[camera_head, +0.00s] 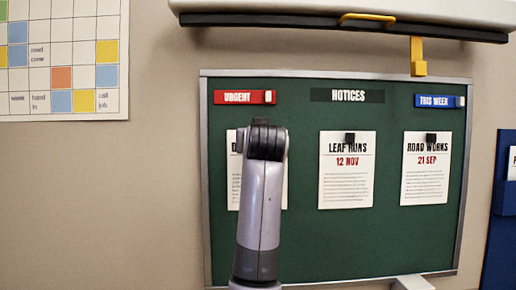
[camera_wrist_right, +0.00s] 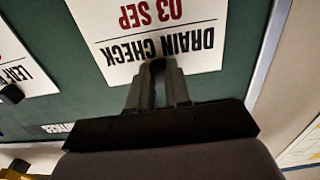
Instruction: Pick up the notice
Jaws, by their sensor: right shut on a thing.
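The drain check notice (camera_wrist_right: 150,22), a white sheet dated 03 SEP, lies against the green board and appears upside down in the right wrist view. In the head view only edges of this left-hand notice (camera_head: 233,190) show beside my right arm, which covers most of it. My right gripper (camera_wrist_right: 158,68) is shut at the middle of the notice's top edge. My left gripper is not in view.
The green board (camera_head: 300,240) also holds the leaf runs notice (camera_head: 346,180) and the road works notice (camera_head: 425,178), each under a black clip. Urgent (camera_head: 236,97) and this week (camera_head: 432,101) labels sit above. A pale overhead unit with a yellow hook (camera_head: 417,58) juts out above the board.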

